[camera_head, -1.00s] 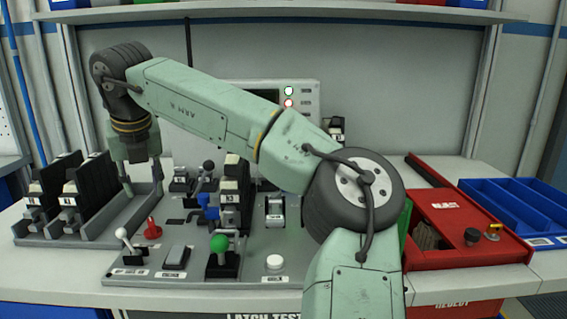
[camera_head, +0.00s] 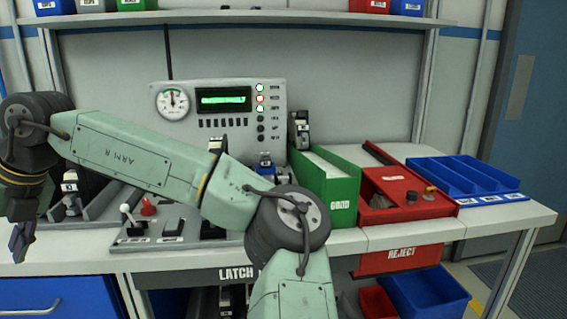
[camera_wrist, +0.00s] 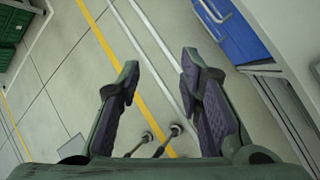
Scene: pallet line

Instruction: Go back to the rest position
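My gripper (camera_wrist: 158,82) is open and empty in the wrist view. In the head view my gripper (camera_head: 20,245) hangs at the far left, beyond the front edge of the bench, partly cut off by the frame. My arm reaches left across the latch test station and hides part of it.
The test panel (camera_head: 186,103) stands at the back with a lit green display. A green GOOD bin (camera_head: 343,208), a red REJECT bin (camera_head: 425,212) and blue trays (camera_head: 478,172) are to the right. A blue drawer (camera_head: 60,296) lies below the bench at left.

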